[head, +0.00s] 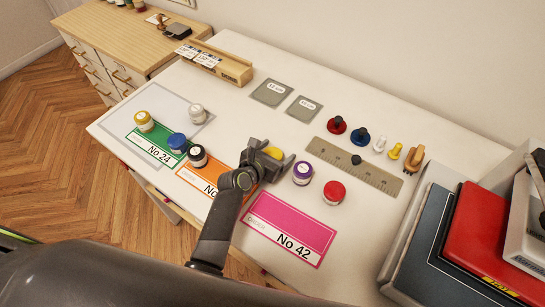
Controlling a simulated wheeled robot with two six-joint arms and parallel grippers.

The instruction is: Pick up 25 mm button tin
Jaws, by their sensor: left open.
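Several small round tins stand on the white table. A gold-lidded tin (144,121), a blue-lidded tin (178,142) and a silver-lidded tin (197,112) are at the left. A black-lidded tin (197,155) is left of my left gripper (268,161). A purple-lidded tin (302,172) and a red-lidded tin (334,192) are to its right. The left gripper is open, low over the table, with a yellow item (274,153) at its jaws, partly hidden by them. The tin labels are too small to read, so I cannot tell which is 25 mm. My right gripper is out of view.
Green (155,146), orange (203,182) and pink (289,228) cards lie along the front. Grey pads (272,93), a ruler (354,168) and several small knobbed pieces lie behind. A wooden box (215,63) is at the back. A red item (493,232) fills the right.

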